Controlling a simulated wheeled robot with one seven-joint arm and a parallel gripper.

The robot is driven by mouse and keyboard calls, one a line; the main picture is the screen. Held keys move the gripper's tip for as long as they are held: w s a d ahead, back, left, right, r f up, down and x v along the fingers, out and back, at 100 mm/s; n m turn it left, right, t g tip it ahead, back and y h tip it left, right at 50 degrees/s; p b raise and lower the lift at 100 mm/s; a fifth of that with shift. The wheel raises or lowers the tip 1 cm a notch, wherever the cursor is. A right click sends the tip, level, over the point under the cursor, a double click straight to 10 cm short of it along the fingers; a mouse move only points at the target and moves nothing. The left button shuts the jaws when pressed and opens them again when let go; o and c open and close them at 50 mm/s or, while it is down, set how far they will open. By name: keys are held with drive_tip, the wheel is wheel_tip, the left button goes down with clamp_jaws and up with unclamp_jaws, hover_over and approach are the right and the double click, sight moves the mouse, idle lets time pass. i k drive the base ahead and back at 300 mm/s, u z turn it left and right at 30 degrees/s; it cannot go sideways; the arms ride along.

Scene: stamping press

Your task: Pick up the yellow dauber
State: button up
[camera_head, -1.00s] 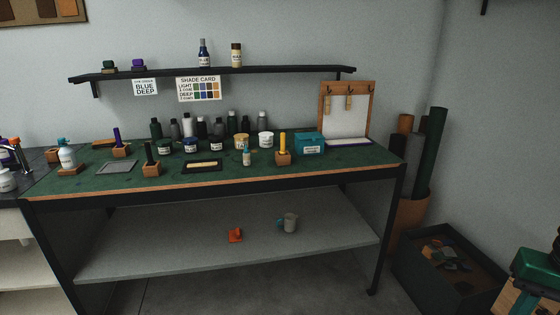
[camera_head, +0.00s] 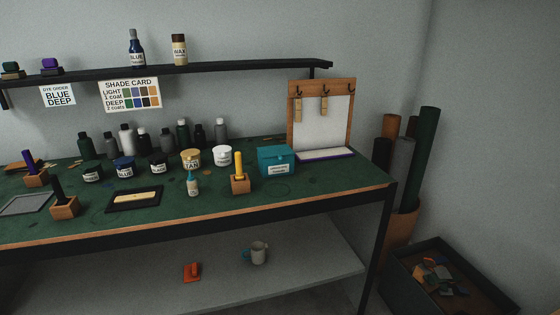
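The yellow dauber (camera_head: 239,165) stands upright in a small wooden block (camera_head: 240,184) on the green-topped bench (camera_head: 290,197), right of the middle and near the front edge. My gripper is not in view.
A dark dauber (camera_head: 59,190) and a purple one (camera_head: 29,163) stand at the left. A shelf (camera_head: 220,69) hangs above. A scrap bin (camera_head: 445,280) sits on the floor at right.

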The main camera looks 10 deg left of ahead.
sight(239, 176)
drive_tip(key=u, duration=0.2)
drive_tip(key=i, duration=1.25)
drive_tip(key=u, duration=0.55)
drive_tip(key=i, duration=0.3)
drive_tip(key=u, duration=0.25)
